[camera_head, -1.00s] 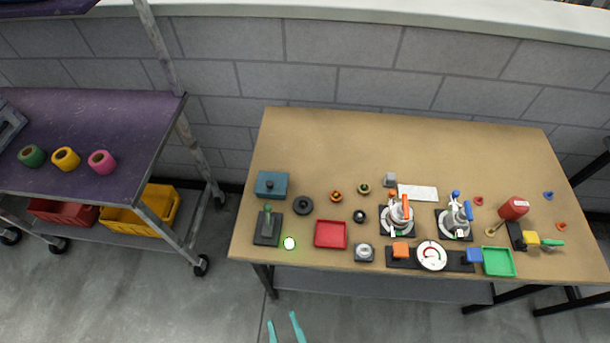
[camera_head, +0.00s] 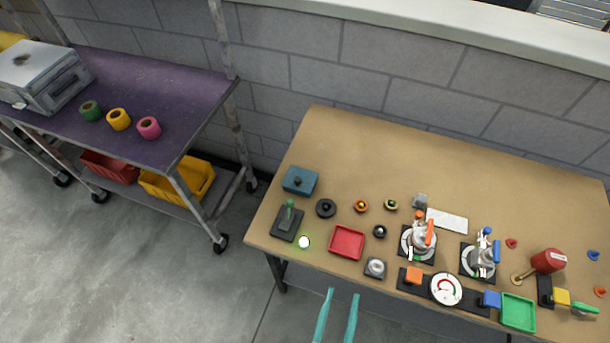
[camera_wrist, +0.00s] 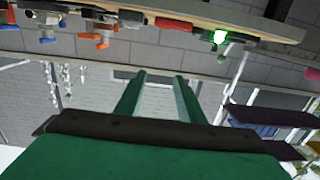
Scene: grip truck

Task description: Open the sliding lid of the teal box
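The box cannot be made out in the wrist view.
Close to the box are a green-handled lever on a black base (camera_head: 288,221), a black round knob (camera_head: 326,208), a glowing white button (camera_head: 304,242) and a red tray (camera_head: 347,243). Clamps and a dial (camera_head: 446,289) stand further right. A purple-topped cart (camera_head: 150,90) stands left. The table's back is clear.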

